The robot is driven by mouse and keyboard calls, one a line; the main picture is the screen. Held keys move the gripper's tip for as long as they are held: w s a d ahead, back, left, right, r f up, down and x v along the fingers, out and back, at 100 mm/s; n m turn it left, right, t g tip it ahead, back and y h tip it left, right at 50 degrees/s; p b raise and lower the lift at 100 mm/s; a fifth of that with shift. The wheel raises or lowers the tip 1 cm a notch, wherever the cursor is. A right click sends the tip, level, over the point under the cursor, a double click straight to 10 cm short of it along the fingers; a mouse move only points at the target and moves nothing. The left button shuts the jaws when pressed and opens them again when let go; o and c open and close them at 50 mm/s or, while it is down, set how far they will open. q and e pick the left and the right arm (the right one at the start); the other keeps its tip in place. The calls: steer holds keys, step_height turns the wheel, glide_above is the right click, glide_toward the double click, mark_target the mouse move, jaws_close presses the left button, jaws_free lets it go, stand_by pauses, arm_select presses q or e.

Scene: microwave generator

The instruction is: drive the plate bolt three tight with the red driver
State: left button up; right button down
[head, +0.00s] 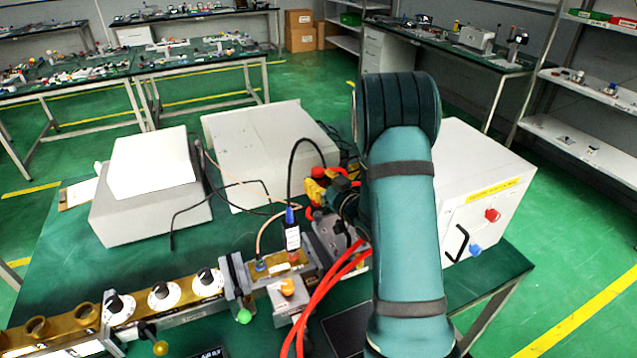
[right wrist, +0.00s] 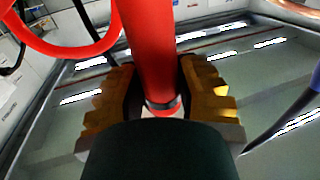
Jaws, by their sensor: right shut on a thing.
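My right arm covers the middle right of the head view. Its gripper, with yellow-brown fingers (head: 318,190), is over the right end of the waveguide line and partly hidden by dark cables. In the right wrist view, the ribbed fingers (right wrist: 158,105) are shut on a red cylindrical shaft, the red driver (right wrist: 152,55), which runs up between them. The driver's tip and what it touches are hidden. A grey metal plate part (head: 328,238) is below the gripper; bolt three cannot be made out. My left gripper is in neither view.
Red hoses (head: 318,300) loop beside the arm. A blue-tipped bottle-like part (head: 292,232) stands just left of the gripper. The tuner with white knobs (head: 162,296) runs along the front left. White boxes (head: 150,190) stand behind; a white cabinet (head: 480,205) is at the right.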

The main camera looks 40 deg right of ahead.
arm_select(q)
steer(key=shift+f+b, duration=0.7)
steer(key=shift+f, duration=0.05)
arm_select(e)
steer(key=shift+f, duration=0.55)
stand_by(0.4)
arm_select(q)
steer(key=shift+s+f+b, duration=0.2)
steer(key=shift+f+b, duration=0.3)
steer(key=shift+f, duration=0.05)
arm_select(e)
steer(key=shift+s+a+f, duration=0.1)
steer(key=shift+f, duration=0.4)
stand_by(1.6)
